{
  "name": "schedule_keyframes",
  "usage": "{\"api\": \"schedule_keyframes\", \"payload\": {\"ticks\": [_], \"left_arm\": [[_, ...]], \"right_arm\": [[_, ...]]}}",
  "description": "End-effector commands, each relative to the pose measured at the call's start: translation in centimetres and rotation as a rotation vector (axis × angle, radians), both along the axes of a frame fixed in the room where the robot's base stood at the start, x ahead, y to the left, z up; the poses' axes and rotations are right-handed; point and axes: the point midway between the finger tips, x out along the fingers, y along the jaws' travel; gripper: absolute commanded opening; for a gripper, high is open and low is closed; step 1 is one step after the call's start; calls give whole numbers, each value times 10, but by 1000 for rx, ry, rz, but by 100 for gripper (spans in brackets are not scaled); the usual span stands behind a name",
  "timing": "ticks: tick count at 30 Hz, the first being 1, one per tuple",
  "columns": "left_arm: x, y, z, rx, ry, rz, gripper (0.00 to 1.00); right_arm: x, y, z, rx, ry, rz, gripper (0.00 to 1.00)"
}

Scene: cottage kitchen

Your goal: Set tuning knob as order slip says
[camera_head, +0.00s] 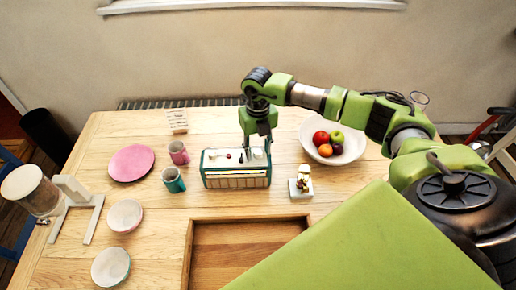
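A teal and white radio-like box (235,181) with a slatted front stands near the middle of the wooden table. Its pale top panel carries a few small dark and red parts, too small to read as knob settings. My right gripper (258,150) points down over the right part of this panel, with its fingertips at or just above it. It hides that part, so I cannot tell whether it touches a knob. Its finger gap is unclear. A small white slip or card (176,121) with unreadable marks stands at the back left. My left gripper is out of view.
A fruit bowl (351,152) stands right of the box, and a small white-based figure (301,184) nearer. Pink (179,153) and teal (174,180) mugs, a pink plate (131,163) and two bowls (125,215) lie left. A wooden tray (240,268) is in front.

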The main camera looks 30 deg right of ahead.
Motion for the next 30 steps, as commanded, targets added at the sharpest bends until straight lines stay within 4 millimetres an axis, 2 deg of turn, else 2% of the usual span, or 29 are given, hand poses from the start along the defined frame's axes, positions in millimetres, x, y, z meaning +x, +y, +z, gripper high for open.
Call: {"api": "schedule_keyframes", "payload": {"ticks": [1, 3, 4, 17, 30], "left_arm": [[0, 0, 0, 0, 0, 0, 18], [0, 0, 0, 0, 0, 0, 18], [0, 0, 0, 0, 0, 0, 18], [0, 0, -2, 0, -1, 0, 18], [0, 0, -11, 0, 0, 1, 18]], "right_arm": [[0, 0, 0, 0, 0, 0, 22], [0, 0, 0, 0, 0, 0, 4], [0, 0, 0, 0, 0, 0, 0], [0, 0, 0, 0, 1, -59, 0], [0, 0, -1, 0, 1, -404, 0]]}}
